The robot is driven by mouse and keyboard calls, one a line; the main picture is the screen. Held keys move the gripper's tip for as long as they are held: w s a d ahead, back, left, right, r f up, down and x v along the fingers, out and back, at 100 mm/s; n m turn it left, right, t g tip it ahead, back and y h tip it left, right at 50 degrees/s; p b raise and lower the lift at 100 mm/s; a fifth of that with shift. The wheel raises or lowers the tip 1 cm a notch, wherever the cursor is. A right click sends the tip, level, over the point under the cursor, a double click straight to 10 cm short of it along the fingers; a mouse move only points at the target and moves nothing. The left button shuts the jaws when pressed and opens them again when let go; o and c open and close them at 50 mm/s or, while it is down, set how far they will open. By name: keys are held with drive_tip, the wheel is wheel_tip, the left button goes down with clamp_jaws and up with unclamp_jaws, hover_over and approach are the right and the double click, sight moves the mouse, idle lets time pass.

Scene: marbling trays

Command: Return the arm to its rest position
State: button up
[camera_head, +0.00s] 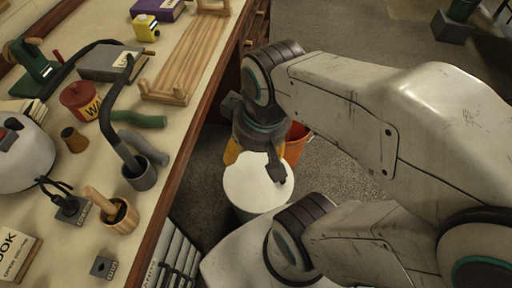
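My arm comes in from the right edge and bends down at its dark-banded joint, clear of the table's right edge. My gripper (275,172) points down over the floor beside the table, just above or in front of a white round top in this view. One dark finger shows against the white. The rest of the gripper is hidden by the wrist, so I cannot see its opening or anything held in it.
The cream table (190,108) with a wooden edge fills the left. It bears a wooden rack (187,62), a red tin (80,100), a grey cup (140,176), a wooden pot (121,217) and a purple book (160,9). An orange bucket (297,143) stands behind my gripper.

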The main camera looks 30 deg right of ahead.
drive_tip(key=shift+s+d+f, duration=0.15)
drive_tip(key=shift+s+f, duration=0.05)
drive_tip(key=shift+s, duration=0.2)
drive_tip(key=w+p+v, duration=0.2)
drive_tip(key=p+v, duration=0.8)
drive_tip(key=v, duration=0.1)
drive_tip(key=shift+w+r+t, duration=0.25)
drive_tip(key=shift+t, duration=0.05)
